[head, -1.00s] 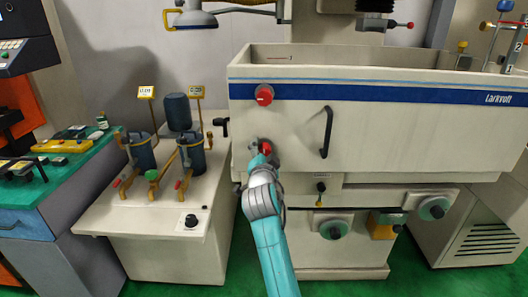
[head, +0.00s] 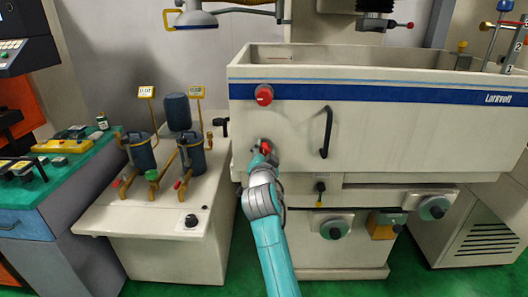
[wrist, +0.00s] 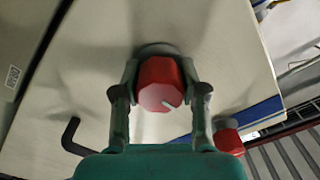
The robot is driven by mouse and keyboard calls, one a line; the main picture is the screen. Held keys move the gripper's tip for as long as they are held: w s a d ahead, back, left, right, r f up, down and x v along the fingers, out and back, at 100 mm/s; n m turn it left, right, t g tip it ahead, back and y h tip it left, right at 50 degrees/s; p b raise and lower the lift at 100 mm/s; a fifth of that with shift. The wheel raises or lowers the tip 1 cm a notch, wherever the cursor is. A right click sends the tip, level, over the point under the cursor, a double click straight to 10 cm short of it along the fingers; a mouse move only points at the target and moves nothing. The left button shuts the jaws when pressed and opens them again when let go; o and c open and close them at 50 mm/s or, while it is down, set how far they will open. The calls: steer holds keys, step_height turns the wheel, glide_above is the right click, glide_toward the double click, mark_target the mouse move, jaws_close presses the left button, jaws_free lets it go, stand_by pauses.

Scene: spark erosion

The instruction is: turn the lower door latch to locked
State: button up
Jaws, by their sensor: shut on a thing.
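The lower door latch is a red knob (head: 265,147) on the front of the white tank, below the upper red latch (head: 264,95). My gripper (head: 263,152) is at the lower latch and partly hides it in the head view. In the wrist view the lower latch's red knob (wrist: 160,83) sits between the two fingers of my gripper (wrist: 160,94), which are shut on its sides. A pale mark on the knob face points toward the lower right of the wrist picture. The upper latch shows in the wrist view (wrist: 228,138), apart from my gripper.
A black door handle (head: 326,132) stands out to the right of the latch; it also shows in the wrist view (wrist: 72,135). A pump unit with a blue cylinder (head: 178,112) stands on the left. Grey-green handwheels (head: 334,229) sit below the tank.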

steer(key=n, duration=0.8)
steer(key=shift+n, duration=0.4)
steer(key=n, duration=0.4)
steer(key=shift+n, duration=2.1)
steer(key=o, duration=1.1)
steer(key=shift+o, duration=0.2)
steer(key=s, duration=1.2)
